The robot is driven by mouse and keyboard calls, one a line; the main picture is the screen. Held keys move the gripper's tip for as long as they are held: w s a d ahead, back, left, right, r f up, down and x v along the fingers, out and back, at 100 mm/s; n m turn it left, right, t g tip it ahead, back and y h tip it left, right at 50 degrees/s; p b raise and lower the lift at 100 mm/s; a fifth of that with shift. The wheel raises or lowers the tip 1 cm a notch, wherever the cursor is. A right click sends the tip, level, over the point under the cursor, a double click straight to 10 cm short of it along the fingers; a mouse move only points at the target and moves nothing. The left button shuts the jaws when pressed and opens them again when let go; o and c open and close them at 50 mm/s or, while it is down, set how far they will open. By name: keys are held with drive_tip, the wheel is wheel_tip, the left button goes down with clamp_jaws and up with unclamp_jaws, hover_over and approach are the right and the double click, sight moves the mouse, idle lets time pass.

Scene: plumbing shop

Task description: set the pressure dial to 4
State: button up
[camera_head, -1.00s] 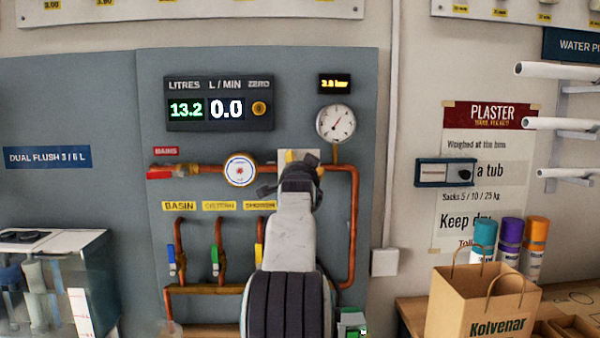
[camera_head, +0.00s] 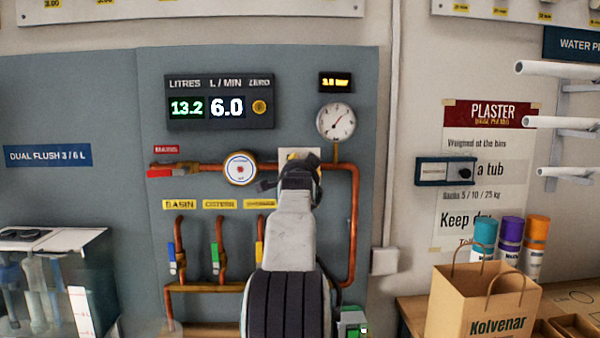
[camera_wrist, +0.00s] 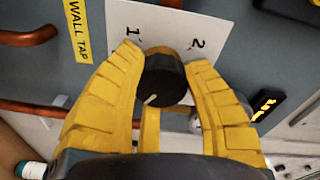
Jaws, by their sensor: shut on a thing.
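The pressure dial (camera_wrist: 166,80) is a round black knob with a brown rim on a white plate (camera_wrist: 180,25) marked 1 and 2. Its white pointer line faces lower left in the wrist view; the number there is hidden. My gripper (camera_wrist: 165,57) has yellow fingers on either side of the knob, shut on it. In the head view my gripper (camera_head: 290,180) covers the dial, and only the plate's top (camera_head: 299,154) shows. The pressure gauge (camera_head: 337,122) is up and right of it. The small yellow readout (camera_head: 336,83) above is too blurred to read surely.
A display (camera_head: 220,103) reads 13.2 litres and 6.0 L/min. A round meter (camera_head: 240,168) sits on the copper pipe left of my gripper. Valves with blue, green and yellow handles are below. A paper bag (camera_head: 480,305) stands at the lower right.

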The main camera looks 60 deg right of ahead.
drive_tip(key=shift+r+m, duration=0.2)
drive_tip(key=shift+m, duration=1.5)
drive_tip(key=o, duration=1)
drive_tip(key=shift+s+d, duration=0.1)
drive_tip(key=shift+s, duration=0.05)
drive_tip(key=shift+o, duration=0.9)
drive_tip(key=shift+f, duration=0.15)
drive_tip(key=v, duration=1.2)
